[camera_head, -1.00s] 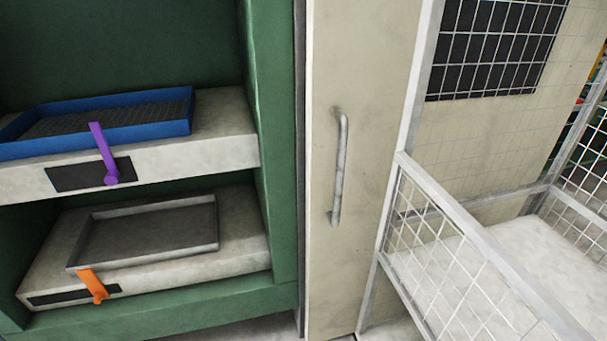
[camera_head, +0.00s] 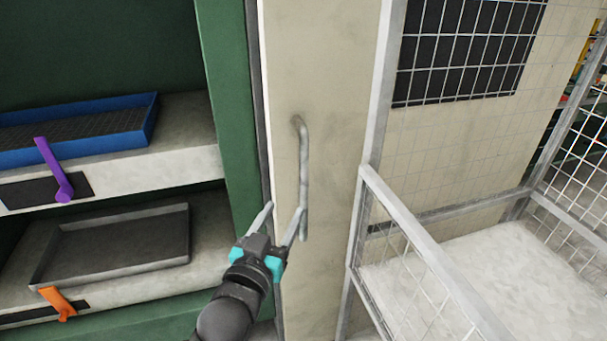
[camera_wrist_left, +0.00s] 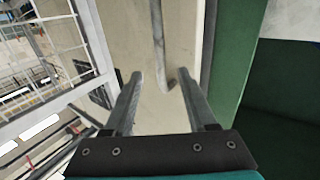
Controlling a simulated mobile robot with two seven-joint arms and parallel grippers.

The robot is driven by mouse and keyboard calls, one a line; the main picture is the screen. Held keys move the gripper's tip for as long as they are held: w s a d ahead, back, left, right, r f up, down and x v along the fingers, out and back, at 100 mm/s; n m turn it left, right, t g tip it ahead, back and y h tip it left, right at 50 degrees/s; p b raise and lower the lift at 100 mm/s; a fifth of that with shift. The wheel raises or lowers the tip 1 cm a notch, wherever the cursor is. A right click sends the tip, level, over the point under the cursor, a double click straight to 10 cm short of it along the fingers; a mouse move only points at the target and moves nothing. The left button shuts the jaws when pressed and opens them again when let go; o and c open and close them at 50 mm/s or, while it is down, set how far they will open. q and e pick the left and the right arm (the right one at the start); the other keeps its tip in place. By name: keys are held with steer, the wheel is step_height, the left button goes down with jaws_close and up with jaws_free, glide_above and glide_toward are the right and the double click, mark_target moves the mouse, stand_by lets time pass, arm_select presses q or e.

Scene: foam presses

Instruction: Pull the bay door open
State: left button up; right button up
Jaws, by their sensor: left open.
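The bay door (camera_head: 325,60) is a beige panel beside the green press frame, and it looks shut. Its vertical grey bar handle (camera_head: 304,170) is on the panel; it also shows in the left wrist view (camera_wrist_left: 157,40). My left gripper (camera_head: 280,207) is open at the handle's lower end, with one fingertip overlapping the handle in the head view. In the left wrist view the two fingers (camera_wrist_left: 160,80) are apart, with the handle's lower end between them in the picture. I cannot tell whether they touch it. My right gripper is not in view.
The green press frame (camera_head: 226,110) stands left, with a blue tray (camera_head: 135,140) above a grey tray (camera_head: 110,275). Purple (camera_head: 52,168) and orange (camera_head: 58,303) levers stick out there. A wire-mesh cart (camera_head: 420,250) stands close on the right.

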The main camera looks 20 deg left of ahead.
mark_target(302, 177)
arm_select(q)
steer(key=w, duration=1.4)
steer(key=shift+b, duration=0.4)
steer(key=shift+c, duration=0.2)
jaws_close()
stand_by(0.6)
